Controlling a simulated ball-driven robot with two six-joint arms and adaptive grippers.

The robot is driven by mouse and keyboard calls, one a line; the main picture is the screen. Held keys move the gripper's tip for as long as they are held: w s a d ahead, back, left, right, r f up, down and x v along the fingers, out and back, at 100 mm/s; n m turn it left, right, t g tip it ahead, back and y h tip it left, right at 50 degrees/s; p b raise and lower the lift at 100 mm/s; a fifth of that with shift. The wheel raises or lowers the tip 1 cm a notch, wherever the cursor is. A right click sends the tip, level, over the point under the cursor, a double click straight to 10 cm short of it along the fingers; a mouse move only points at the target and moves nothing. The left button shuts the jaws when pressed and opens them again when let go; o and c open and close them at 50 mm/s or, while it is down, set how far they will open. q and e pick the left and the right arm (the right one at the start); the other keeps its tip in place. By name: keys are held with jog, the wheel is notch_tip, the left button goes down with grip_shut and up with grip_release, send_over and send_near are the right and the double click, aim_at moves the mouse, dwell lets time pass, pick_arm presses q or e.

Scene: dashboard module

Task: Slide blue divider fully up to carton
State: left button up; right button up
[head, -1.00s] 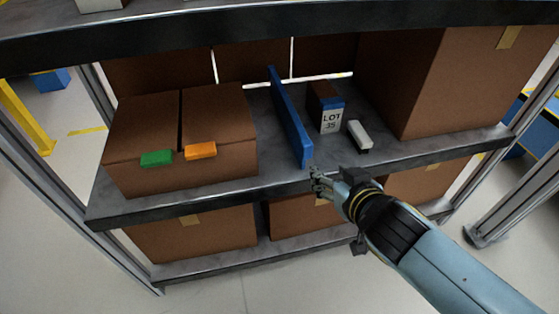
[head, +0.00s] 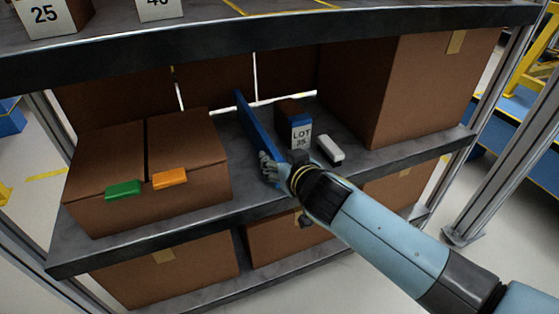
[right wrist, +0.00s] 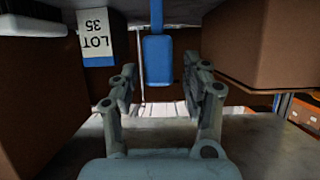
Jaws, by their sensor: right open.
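The blue divider (head: 258,122) stands upright on edge on the middle shelf, running from front to back. A large brown carton (head: 190,140) with a green tag (head: 123,190) and an orange tag (head: 170,178) is to its left, with a gap between. A small LOT 35 carton (head: 293,125) stands to its right, apart from it. My right gripper (head: 267,167) is at the divider's front end. In the right wrist view the picture is upside down; the open fingers (right wrist: 157,92) have the divider's end (right wrist: 158,62) between them. My left gripper is not seen.
A white block (head: 330,150) lies right of the LOT 35 carton, and a tall brown carton (head: 415,85) stands at the right. The upper shelf (head: 300,35) overhangs above. More cartons fill the lower shelf.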

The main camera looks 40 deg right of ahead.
grip_shut()
dwell(0.3)
jog(key=s+d, duration=0.1)
jog(key=d, duration=0.6)
jog(key=shift+s+b, duration=0.3)
jog(key=shift+b, duration=0.15)
jog(key=shift+d, duration=0.1)
